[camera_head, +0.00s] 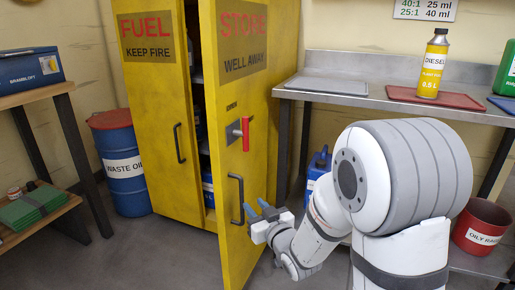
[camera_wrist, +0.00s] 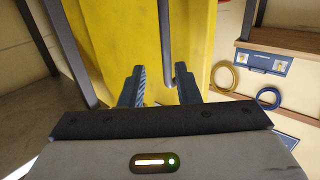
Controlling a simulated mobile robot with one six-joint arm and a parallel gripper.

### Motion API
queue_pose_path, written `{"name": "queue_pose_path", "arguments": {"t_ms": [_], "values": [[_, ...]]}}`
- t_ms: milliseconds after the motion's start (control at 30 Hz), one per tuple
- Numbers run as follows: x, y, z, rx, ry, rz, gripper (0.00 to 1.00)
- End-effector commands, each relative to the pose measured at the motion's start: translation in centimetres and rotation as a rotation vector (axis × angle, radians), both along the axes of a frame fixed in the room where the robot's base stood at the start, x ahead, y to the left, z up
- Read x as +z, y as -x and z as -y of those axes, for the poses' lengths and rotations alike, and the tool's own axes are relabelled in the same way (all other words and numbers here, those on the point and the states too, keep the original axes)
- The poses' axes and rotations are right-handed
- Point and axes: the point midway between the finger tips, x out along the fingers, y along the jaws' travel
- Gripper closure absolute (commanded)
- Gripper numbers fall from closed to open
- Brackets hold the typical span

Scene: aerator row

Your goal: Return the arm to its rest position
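My gripper (camera_head: 259,206) is in front of the yellow cabinet's right door, close to the lower dark handle (camera_head: 237,200). In the wrist view its two blue-grey fingers (camera_wrist: 159,68) stand well apart, with no object clamped between them. A dark upright bar (camera_wrist: 165,40), which looks like the handle, shows ahead between the fingertips; I cannot tell whether they touch it. My arm is bent and reaches in from the right. The right door (camera_head: 229,120) stands ajar, swung out towards me, and a dark gap with shelves shows behind it.
A blue waste oil drum (camera_head: 122,170) stands left of the cabinet. A steel bench (camera_head: 325,97) at right holds a yellow diesel bottle (camera_head: 433,65) on a red tray (camera_head: 473,101). A red oily rags bin (camera_head: 481,227) and a blue can (camera_head: 317,168) are below.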

Motion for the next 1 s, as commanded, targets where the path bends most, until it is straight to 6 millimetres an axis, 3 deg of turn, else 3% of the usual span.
{"name": "queue_pose_path", "arguments": {"t_ms": [33, 267, 467, 767, 1000], "values": [[2.3, -0.1, 0.5, -0.018, 0.016, -0.016, 0.71], [9.4, 0.6, 4.4, -0.14, 0.133, -0.2, 0.71], [15.3, 2.8, 8.1, -0.244, 0.216, -0.388, 0.71], [24.3, 8.8, 12.8, -0.366, 0.292, -0.693, 0.71], [31.9, 15.7, 15.1, -0.42, 0.32, -0.952, 0.71]]}}
